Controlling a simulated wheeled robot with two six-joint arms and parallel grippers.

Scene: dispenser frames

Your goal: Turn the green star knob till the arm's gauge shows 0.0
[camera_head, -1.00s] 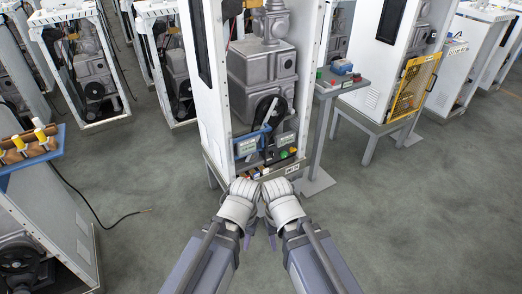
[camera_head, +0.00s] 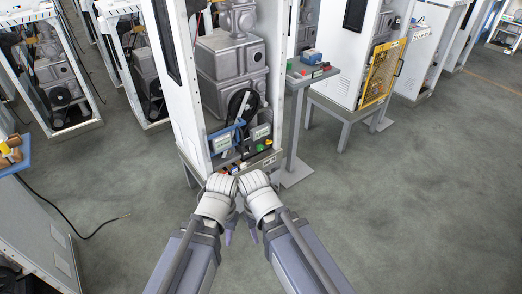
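The open dispenser frame (camera_head: 181,95) stands ahead, with grey machinery inside. Low in it are a blue-edged display (camera_head: 221,142) and a darker display (camera_head: 261,132); their readings are too small to make out. A small green part (camera_head: 267,142) beside a yellow one sits under the darker display; it may be the star knob, but its shape is unclear. My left gripper (camera_head: 221,183) and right gripper (camera_head: 254,180) are side by side, close together, in front of the frame's lower edge and apart from the green part. Their finger gaps are hidden.
A small grey stand (camera_head: 297,80) with a blue box (camera_head: 311,56) is right of the frame. A second cabinet with a yellow guard (camera_head: 381,72) stands farther right. A blue tray (camera_head: 22,160) shows at left, with a cable (camera_head: 75,228) on the floor. The right floor is clear.

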